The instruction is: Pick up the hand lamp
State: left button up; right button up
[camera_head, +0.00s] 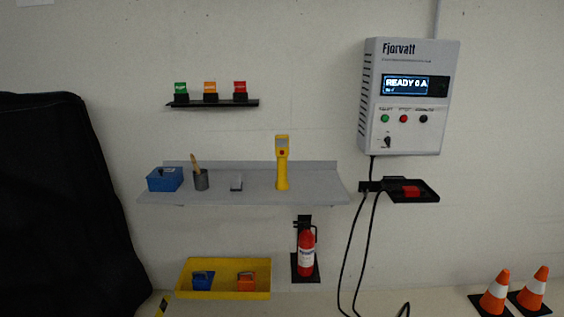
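Neither of my grippers shows in the head view.
A fire extinguisher (306,253) hangs below. A charger box (410,97) and black tray (424,192) are right. A dark covered shape (65,210) fills the left. Cones (495,292) stand lower right.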

aim_at(281, 142)
jog(key=i, duration=1.05)
